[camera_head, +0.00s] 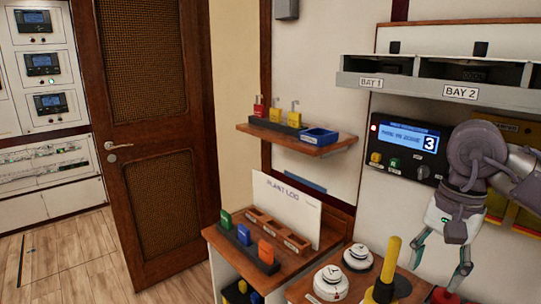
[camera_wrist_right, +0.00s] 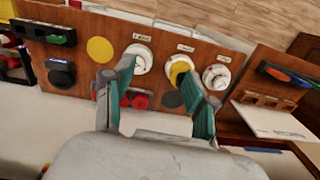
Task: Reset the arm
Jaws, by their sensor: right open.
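My right arm comes in from the right in the head view. Its gripper (camera_head: 438,268) points down with its fingers apart, empty, above the right part of the wooden counter. In the wrist view the two teal-edged fingers (camera_wrist_right: 156,70) are spread, with white round dials and a yellow knob (camera_wrist_right: 180,72) beyond them. The yellow upright handle (camera_head: 390,262) stands just left of the gripper in the head view, apart from it. My left gripper is not in view.
A panel with a lit display (camera_head: 405,138) is on the wall behind my right arm. Above it are BAY 1 and BAY 2 (camera_head: 440,88). A small shelf (camera_head: 295,138) holds padlocks and a blue tray. White dials (camera_head: 330,282) sit on the counter. A wooden door (camera_head: 148,130) stands left.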

